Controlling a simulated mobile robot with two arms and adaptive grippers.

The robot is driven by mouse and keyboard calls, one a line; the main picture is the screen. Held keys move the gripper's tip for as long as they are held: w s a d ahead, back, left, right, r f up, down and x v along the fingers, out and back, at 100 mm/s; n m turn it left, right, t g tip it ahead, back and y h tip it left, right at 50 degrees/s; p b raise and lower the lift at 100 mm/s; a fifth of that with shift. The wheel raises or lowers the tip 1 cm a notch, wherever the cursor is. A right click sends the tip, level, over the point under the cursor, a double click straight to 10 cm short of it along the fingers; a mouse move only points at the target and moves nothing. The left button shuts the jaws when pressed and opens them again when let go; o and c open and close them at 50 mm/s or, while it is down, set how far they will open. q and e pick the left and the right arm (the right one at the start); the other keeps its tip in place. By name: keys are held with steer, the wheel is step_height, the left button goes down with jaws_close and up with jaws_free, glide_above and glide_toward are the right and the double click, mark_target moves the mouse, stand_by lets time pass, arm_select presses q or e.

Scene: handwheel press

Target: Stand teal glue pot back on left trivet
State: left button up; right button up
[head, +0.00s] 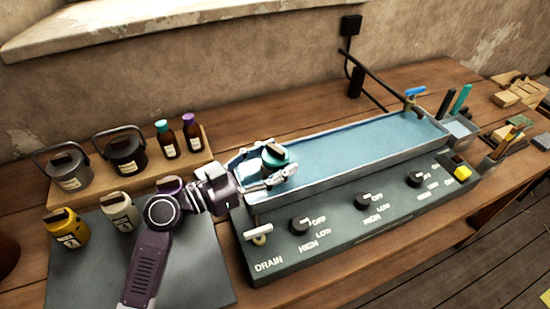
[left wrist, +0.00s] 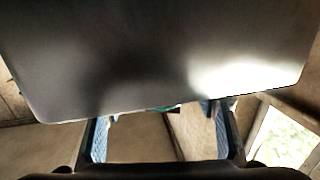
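The teal glue pot (head: 275,154), with a dark block on top, is at the left end of the long blue-lined trough (head: 370,148). My left gripper (head: 279,159) reaches in from the left, with one finger on each side of the pot. Part of the pot is hidden by the near finger. I cannot tell whether the fingers press on it. In the left wrist view, the two blue-padded fingers (left wrist: 163,130) stand apart, with a sliver of teal between them. A large grey surface hides the rest there. I cannot make out the left trivet. My right gripper is out of view.
A control panel (head: 345,235) with several knobs fronts the trough. Yellow (head: 68,228) and white (head: 120,211) pots stand on a grey mat (head: 205,270). Two lidded kettles and two bottles (head: 167,139) stand on a wooden board behind. A blue-handled tap (head: 412,98) is at the trough's far end.

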arm_select(q)
steer(key=shift+r, duration=0.1)
steer(key=shift+s+a, duration=0.1)
steer(key=shift+a, duration=0.05)
steer(key=b+v, duration=0.4)
steer(key=v, duration=0.7)
steer(key=shift+s+a, duration=0.25)
